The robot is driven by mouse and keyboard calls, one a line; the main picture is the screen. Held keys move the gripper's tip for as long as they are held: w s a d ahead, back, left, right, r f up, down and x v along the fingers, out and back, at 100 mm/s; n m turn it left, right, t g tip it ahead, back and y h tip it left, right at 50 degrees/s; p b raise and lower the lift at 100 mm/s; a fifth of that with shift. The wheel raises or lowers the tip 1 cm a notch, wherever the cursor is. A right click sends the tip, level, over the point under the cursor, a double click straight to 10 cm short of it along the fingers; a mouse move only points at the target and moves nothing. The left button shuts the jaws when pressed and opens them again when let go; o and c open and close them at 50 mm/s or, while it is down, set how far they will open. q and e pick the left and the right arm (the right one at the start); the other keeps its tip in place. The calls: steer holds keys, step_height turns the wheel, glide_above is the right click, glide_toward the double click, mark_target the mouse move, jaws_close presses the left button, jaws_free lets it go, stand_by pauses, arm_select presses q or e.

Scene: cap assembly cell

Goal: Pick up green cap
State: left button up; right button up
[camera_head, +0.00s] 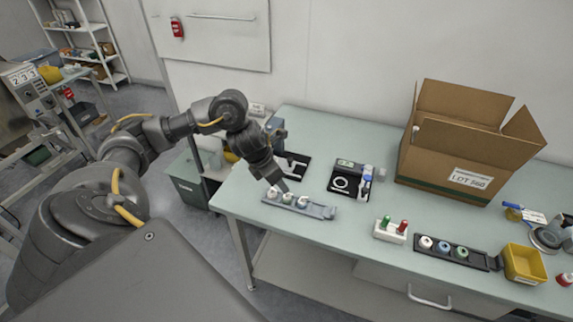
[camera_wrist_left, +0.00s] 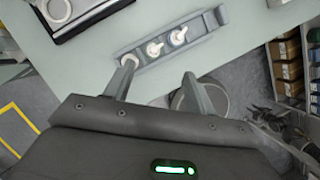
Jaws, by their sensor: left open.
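A green cap (camera_head: 461,253) sits at the right end of a dark tray (camera_head: 478,259) on the right side of the table, beside a blue cap (camera_head: 443,247) and a white cap (camera_head: 426,242). A small green-topped piece (camera_head: 387,220) also stands in a white block, next to a red-topped one (camera_head: 403,226). My left gripper (camera_head: 279,187) is far to the left of these, over a grey tray (camera_head: 320,210) of white parts (camera_head: 302,201). In the left wrist view, my left gripper (camera_wrist_left: 159,68) is open with nothing between its fingers, and the grey tray (camera_wrist_left: 205,24) lies just beyond the fingertips.
A large open cardboard box (camera_head: 445,170) stands at the back right. A black device (camera_head: 350,181) is behind the grey tray. A yellow bin (camera_head: 523,265) is right of the dark tray. The table's front edge by the grey tray is bare.

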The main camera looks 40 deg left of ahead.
arm_select(q)
glide_above(285, 197)
steer(key=s, duration=0.2)
steer(key=f, duration=0.5)
steer(key=shift+w+p, duration=0.25)
steer(key=shift+p, duration=0.05)
steer(key=shift+f, duration=0.3)
steer(key=p+x, duration=0.1)
steer(key=x, duration=0.2)
steer(key=shift+a+f+p, duration=0.2)
steer(key=shift+f+p, duration=0.1)
steer(key=shift+p, duration=0.05)
steer(key=shift+w+f, duration=0.25)
steer(key=shift+f, duration=0.25)
steer(key=c, duration=0.7)
steer(key=shift+c, duration=0.7)
